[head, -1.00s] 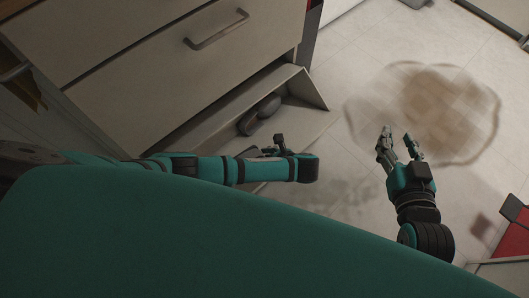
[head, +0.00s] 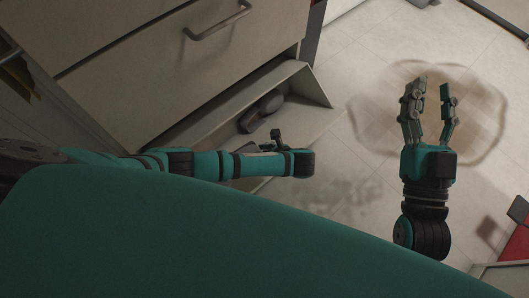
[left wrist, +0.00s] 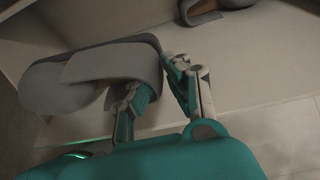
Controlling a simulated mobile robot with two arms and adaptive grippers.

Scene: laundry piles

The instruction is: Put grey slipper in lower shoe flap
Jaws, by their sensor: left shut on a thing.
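A grey slipper (left wrist: 85,80) is in the left wrist view. My left gripper (left wrist: 160,75) is shut on the edge of its wide upper strap. In the head view, my left gripper (head: 276,138) is mostly hidden by its own arm, beside the open lower shoe flap (head: 315,85). The held slipper cannot be made out there. A second dark grey slipper (head: 262,108) lies inside the flap, and part of it shows at the top of the left wrist view (left wrist: 205,10). My right gripper (head: 430,90) is open and empty above the floor.
The cabinet's closed upper front (head: 160,60) with a metal handle (head: 217,20) stands above the flap. A brown stain (head: 480,110) lies on the tiled floor. A red object (head: 516,238) is at the right edge.

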